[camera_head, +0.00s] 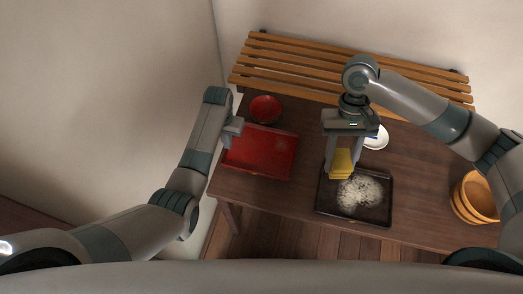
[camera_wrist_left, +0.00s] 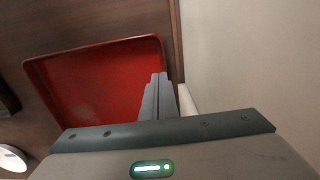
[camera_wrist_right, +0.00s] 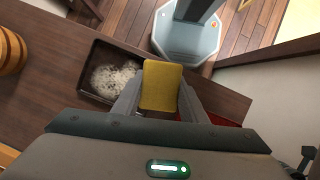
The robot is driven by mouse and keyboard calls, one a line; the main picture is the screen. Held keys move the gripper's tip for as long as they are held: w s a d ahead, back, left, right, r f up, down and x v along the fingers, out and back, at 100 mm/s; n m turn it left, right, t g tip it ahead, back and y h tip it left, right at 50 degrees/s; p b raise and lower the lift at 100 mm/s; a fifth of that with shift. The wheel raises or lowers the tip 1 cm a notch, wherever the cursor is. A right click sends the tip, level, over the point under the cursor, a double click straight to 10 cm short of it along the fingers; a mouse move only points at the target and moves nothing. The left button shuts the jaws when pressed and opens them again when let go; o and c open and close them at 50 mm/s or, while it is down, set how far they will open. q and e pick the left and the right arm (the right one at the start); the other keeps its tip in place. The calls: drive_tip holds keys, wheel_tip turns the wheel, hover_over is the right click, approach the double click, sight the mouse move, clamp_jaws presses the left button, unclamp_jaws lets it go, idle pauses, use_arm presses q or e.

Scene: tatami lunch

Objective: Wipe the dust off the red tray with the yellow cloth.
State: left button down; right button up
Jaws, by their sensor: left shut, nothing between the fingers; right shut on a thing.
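The red tray (camera_head: 258,152) lies on the left part of the table. In the left wrist view its surface (camera_wrist_left: 100,85) looks mostly plain red with a faint paler patch. My right gripper (camera_head: 341,155) is shut on the folded yellow cloth (camera_head: 341,166), above the far-left part of a dark tray (camera_head: 333,207). The cloth also fills the fingers in the right wrist view (camera_wrist_right: 160,85). Whether it touches the dark tray is unclear. My left gripper (camera_head: 236,131) is shut and empty at the red tray's left edge.
A white dusty patch (camera_head: 360,193) lies on the dark tray. A red bowl (camera_head: 265,108) stands behind the red tray, a white plate (camera_head: 377,138) behind the dark tray. Wooden tubs (camera_head: 475,197) stand at right. A slatted bench (camera_head: 310,66) runs along the back.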

use_arm(q)
drive_tip(key=shift+f, duration=0.45)
use_arm(e)
drive_tip(key=shift+f, duration=0.25)
use_arm(q)
drive_tip(key=shift+r, duration=0.15)
drive_tip(key=shift+r, duration=0.9)
use_arm(e)
drive_tip(key=shift+r, duration=0.3)
use_arm(q)
drive_tip(key=shift+r, duration=2)
